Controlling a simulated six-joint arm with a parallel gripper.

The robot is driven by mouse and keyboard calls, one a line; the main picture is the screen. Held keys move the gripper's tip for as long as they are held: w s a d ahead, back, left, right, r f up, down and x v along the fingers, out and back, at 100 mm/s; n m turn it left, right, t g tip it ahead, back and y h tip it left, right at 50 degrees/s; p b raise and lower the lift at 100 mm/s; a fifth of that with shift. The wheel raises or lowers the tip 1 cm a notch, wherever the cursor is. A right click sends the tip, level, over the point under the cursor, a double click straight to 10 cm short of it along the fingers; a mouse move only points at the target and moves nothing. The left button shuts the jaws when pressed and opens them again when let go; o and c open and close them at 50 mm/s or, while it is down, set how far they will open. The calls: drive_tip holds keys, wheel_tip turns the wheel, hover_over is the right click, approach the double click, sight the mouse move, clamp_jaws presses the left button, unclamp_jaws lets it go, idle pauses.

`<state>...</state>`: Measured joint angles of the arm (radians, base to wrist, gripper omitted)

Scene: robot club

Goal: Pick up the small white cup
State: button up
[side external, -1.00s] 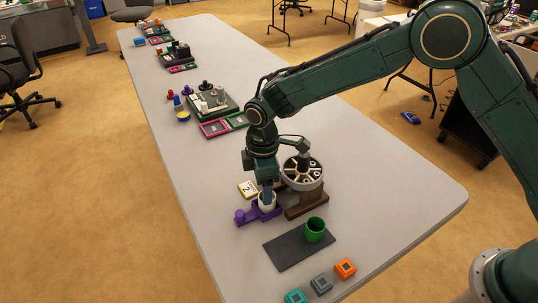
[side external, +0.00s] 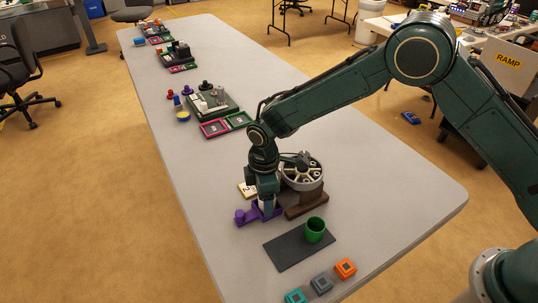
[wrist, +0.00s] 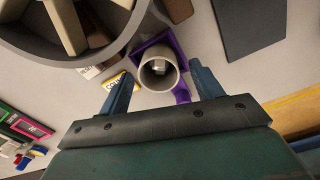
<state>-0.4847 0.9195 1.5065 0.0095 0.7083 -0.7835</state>
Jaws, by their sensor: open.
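The small white cup (wrist: 143,74) shows in the wrist view with its round mouth facing the camera and something small and light inside it. It stands at a purple holder (wrist: 172,42), which also shows in the side view (side external: 243,217). My gripper (wrist: 162,82) is open, with one dark blue finger on each side of the cup and a visible gap to it. In the side view my gripper (side external: 267,208) is low over the purple holder and hides most of the cup.
A round grey carousel (side external: 302,172) on a brown stand (side external: 306,206) is close on the right. A yellow-and-white tile (side external: 246,190) lies just left. A green cup (side external: 315,229) stands on a dark mat (side external: 285,251) in front.

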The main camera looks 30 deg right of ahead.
drive_tip(key=c, duration=1.1)
drive_tip(key=shift+o, duration=0.2)
drive_tip(key=shift+r, duration=0.15)
wheel_tip(320, 180, up, 20)
idle(0.5)
